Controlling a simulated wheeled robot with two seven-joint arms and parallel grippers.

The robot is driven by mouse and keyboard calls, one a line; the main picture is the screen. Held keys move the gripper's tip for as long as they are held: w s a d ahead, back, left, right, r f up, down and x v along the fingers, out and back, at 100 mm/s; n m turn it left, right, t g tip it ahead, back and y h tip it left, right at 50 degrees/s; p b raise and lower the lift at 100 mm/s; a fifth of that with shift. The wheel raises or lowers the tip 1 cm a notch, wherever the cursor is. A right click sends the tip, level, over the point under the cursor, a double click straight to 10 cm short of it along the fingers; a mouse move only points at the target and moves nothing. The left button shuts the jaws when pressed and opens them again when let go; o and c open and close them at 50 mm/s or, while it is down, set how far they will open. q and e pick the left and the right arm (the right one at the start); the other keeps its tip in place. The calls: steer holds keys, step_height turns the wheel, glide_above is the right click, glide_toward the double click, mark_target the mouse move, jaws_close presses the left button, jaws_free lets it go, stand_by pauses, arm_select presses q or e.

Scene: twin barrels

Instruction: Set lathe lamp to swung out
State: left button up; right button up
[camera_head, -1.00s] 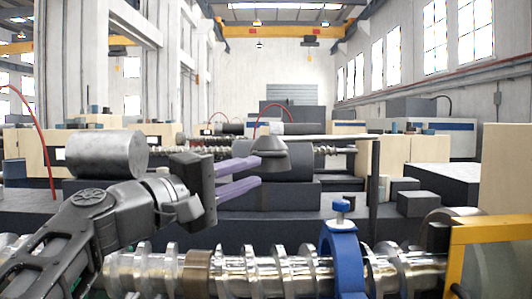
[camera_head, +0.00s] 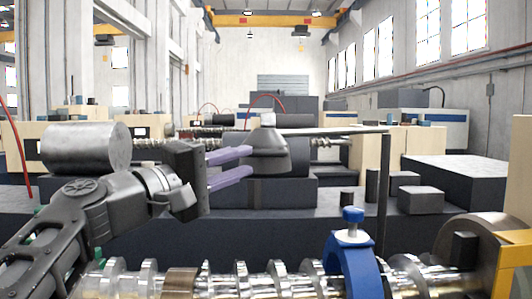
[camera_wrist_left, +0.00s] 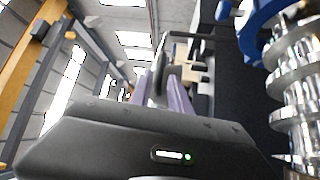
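The lathe lamp (camera_head: 267,152) is a dark grey cone-shaped head on a thin horizontal bar. The bar runs right to an upright post (camera_head: 383,195) in the head view. My left gripper (camera_head: 251,162) comes from the left with two purple fingers held apart. Its fingertips are at the lamp's left edge; I cannot tell whether they touch it. In the left wrist view a dark shape, apparently the lamp (camera_wrist_left: 160,66), shows beyond and between the purple fingers (camera_wrist_left: 158,92). My right gripper is not in view.
A shiny screw shaft (camera_head: 240,280) with a blue clamp ring (camera_head: 352,262) runs across the front. A yellow frame (camera_head: 515,262) stands front right. Dark and beige machine blocks fill the middle behind. A grey box (camera_head: 420,199) sits right of the post.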

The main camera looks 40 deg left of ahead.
mark_target(261, 155)
arm_select(q)
steer(key=w, duration=0.2)
steer(key=w+p, duration=0.1)
steer(key=w, duration=0.1)
steer(key=w+d+r+p, duration=0.1)
steer(key=w, duration=0.1)
steer(key=shift+w, duration=0.5)
jaws_close()
steer(key=shift+d, duration=0.1)
stand_by(0.9)
